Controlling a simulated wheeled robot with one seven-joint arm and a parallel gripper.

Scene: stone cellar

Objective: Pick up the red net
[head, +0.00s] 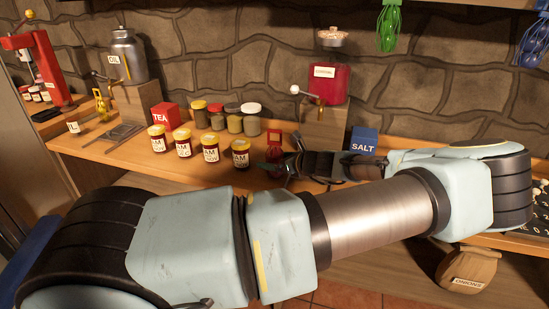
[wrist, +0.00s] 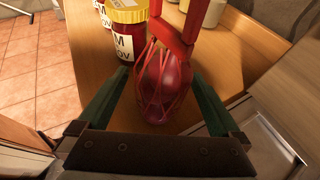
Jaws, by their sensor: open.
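The red net (wrist: 166,85) holds a dark red, rounded content and stands on the wooden shelf, with a flat red handle rising at its top. In the head view the red net (head: 274,148) shows just left of the gripper end of my arm. My gripper (wrist: 160,98) is open, with one green finger on each side of the net's lower part. I cannot tell whether either finger touches it. In the head view my gripper (head: 277,168) is small and partly hides the net's lower part.
A jam jar (head: 240,153) with a yellow lid stands close left of the net; it also shows in the wrist view (wrist: 128,35). Several spice jars (head: 233,118) stand behind. A blue salt box (head: 362,141) and a red coffee grinder (head: 328,84) are to the right.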

